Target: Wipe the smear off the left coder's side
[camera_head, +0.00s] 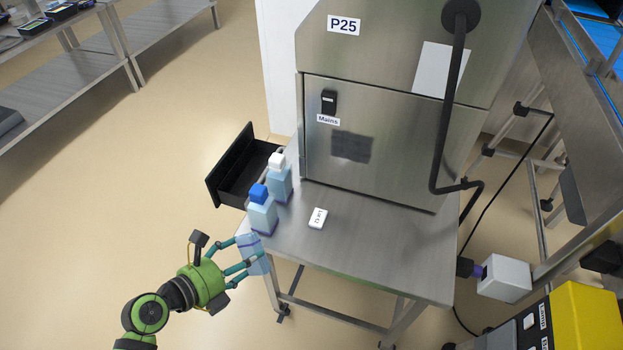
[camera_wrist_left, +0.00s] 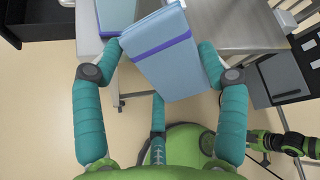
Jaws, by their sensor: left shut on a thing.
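My left gripper (camera_head: 250,258) is shut on a pale blue block-shaped thing (camera_head: 249,247) with a purple band, held at the left front edge of the steel table. It fills the space between the teal fingers in the left wrist view (camera_wrist_left: 163,58); whether it is a cloth or a pack I cannot tell. A white box (camera_head: 505,278) with a purple part and a black end, possibly a coder, sits right of the table. I cannot make out a smear on it for sure. My right gripper is not in view.
The steel table (camera_head: 375,245) carries a blue-capped bottle (camera_head: 262,213), a white-capped bottle (camera_head: 279,182) and a small white card (camera_head: 318,218). The large machine P25 (camera_head: 390,110) stands behind. A yellow unit (camera_head: 588,315) is at lower right.

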